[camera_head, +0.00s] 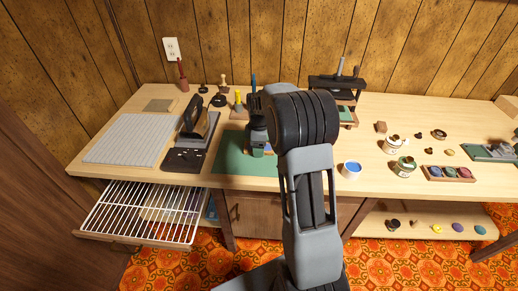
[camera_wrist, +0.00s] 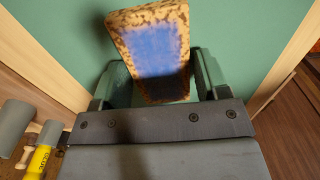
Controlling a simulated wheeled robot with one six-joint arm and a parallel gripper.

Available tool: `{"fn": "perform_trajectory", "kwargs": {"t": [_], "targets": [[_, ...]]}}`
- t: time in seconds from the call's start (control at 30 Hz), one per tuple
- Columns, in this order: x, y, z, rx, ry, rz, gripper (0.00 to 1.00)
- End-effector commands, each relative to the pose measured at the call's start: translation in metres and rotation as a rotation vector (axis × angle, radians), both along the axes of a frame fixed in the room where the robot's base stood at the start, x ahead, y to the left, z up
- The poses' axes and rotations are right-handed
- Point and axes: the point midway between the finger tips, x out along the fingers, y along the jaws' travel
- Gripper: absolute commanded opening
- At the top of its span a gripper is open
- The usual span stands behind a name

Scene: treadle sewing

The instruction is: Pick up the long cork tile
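A long tile (camera_wrist: 150,45) with a speckled, cork-like brown border and a blue middle is in the wrist view, over the green mat (camera_wrist: 75,25). Its near end reaches between the two fingers of my gripper (camera_wrist: 165,88). The fingers stand apart, with a gap visible on the left side of the tile. I cannot tell whether the tile lies flat on the mat. In the head view my gripper (camera_head: 257,150) points down over the green mat (camera_head: 232,165), and my arm hides most of the tile.
A dark press-like tool (camera_head: 196,130) and a grey ribbed board (camera_head: 133,138) stand to the left. A yellow glue bottle (camera_head: 239,104) is close behind my gripper. A blue-filled cup (camera_head: 351,170) and several jars are to the right. A wire rack drawer (camera_head: 145,212) sticks out below.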

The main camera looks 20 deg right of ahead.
Motion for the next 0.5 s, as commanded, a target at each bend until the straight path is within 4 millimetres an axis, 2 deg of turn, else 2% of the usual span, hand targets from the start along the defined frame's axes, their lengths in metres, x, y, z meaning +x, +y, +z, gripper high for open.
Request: {"fn": "perform_trajectory", "kwargs": {"t": [0.07,0.3,0.5], "targets": [[0.0,0.0,0.0002,0.0,0.0,0.0,0.61],[0.0001,0.0,0.0003,0.0,0.0,0.0,0.38],[0.0001,0.0,0.0004,0.0,-0.001,0.0,0.36]]}}
